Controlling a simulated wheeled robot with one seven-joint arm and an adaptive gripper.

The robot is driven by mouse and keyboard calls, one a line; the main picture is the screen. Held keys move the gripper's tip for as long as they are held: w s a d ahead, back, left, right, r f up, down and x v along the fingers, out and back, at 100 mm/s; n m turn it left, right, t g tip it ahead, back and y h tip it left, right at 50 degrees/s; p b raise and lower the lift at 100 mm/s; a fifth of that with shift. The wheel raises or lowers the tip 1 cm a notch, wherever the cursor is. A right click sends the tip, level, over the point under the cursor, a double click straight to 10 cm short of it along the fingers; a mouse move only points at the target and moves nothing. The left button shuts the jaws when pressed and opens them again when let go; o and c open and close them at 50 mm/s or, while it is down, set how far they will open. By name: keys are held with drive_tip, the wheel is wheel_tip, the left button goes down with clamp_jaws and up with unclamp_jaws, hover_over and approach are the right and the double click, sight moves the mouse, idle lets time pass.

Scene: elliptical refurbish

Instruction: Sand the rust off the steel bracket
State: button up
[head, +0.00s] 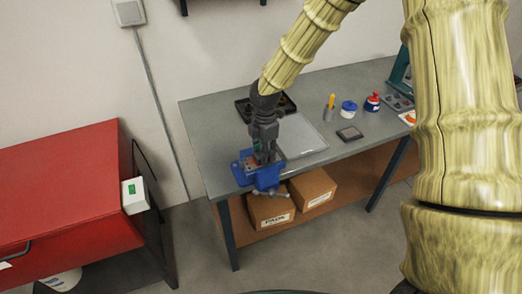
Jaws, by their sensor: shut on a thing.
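My gripper (264,156) points down over the blue vise (268,179) at the front left corner of the grey workbench. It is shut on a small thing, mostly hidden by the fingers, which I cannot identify. A reddish-brown patch (250,165) shows at the vise's top, beside the fingertips. It may be the rusty steel bracket, but it is too small and too covered to be sure. I cannot tell whether the held thing touches it.
The workbench (215,120) holds a dark tray (243,107) behind my gripper, a pale sheet (302,137), a dark block (349,133), a blue-lidded jar (348,109) and a red-and-blue bottle (372,102). Cardboard boxes (270,211) sit below. A red cabinet (70,190) stands left.

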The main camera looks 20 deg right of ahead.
sight(248, 164)
drive_tip(key=shift+d+r+p, duration=0.1)
drive_tip(key=shift+d+p, duration=0.35)
drive_tip(key=shift+d, duration=0.45)
clamp_jaws()
drive_tip(key=shift+s+a, duration=0.1)
drive_tip(key=shift+a, duration=0.9)
drive_tip(key=shift+a+p, duration=0.5)
drive_tip(key=shift+a, duration=2.25)
drive_tip(key=shift+r, duration=0.1)
drive_tip(key=shift+r+p, duration=1.35)
drive_tip(key=shift+r, duration=1.6)
